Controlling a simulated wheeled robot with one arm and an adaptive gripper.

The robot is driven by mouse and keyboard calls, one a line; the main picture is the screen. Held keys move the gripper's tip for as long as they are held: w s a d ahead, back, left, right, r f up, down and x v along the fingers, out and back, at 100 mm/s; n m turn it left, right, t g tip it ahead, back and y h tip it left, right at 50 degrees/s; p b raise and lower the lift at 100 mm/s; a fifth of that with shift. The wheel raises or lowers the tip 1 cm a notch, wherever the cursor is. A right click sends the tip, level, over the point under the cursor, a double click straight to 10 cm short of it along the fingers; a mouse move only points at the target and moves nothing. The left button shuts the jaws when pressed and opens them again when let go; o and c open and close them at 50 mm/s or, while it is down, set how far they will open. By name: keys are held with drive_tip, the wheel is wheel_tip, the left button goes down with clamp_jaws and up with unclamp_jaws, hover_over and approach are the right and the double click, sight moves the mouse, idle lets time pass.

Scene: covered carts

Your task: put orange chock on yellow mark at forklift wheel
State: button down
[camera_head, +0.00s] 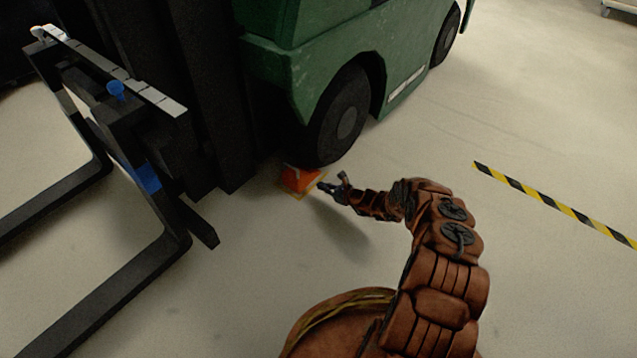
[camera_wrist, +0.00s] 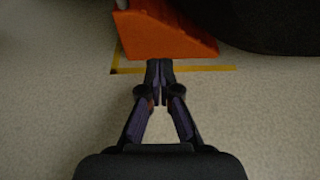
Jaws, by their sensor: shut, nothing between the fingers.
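The orange chock (camera_head: 299,178) sits on the floor at the front wheel (camera_head: 343,117) of the green forklift (camera_head: 335,40), and it also shows at the top of the wrist view (camera_wrist: 165,36). The yellow mark (camera_head: 283,187) shows as a thin outline around the chock's edge; in the wrist view its line (camera_wrist: 205,70) runs along the floor just in front of the chock. My gripper (camera_head: 323,187) is shut and empty, its fingertips (camera_wrist: 159,64) at the chock's near face. I cannot tell whether they touch it. The dark wheel is beside the chock, top right in the wrist view.
The forklift's black forks (camera_head: 110,290) reach out low at the left, with the mast close to the chock. A yellow-black striped floor tape (camera_head: 555,203) lies at the right. The floor right of my arm is clear.

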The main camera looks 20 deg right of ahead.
drive_tip(key=shift+s+f+p+v, duration=0.1)
drive_tip(key=shift+f+p+v, duration=0.2)
drive_tip(key=shift+p+v, duration=0.95)
drive_tip(key=shift+s+f+p+v, duration=0.1)
drive_tip(key=shift+f+p+v, duration=0.2)
drive_tip(key=shift+v, duration=2)
drive_tip(key=shift+s+f+p+v, duration=0.1)
drive_tip(key=shift+f+p+v, duration=0.4)
drive_tip(key=shift+v, duration=1.25)
drive_tip(key=shift+w+d+r, duration=0.1)
drive_tip(key=shift+r, duration=0.15)
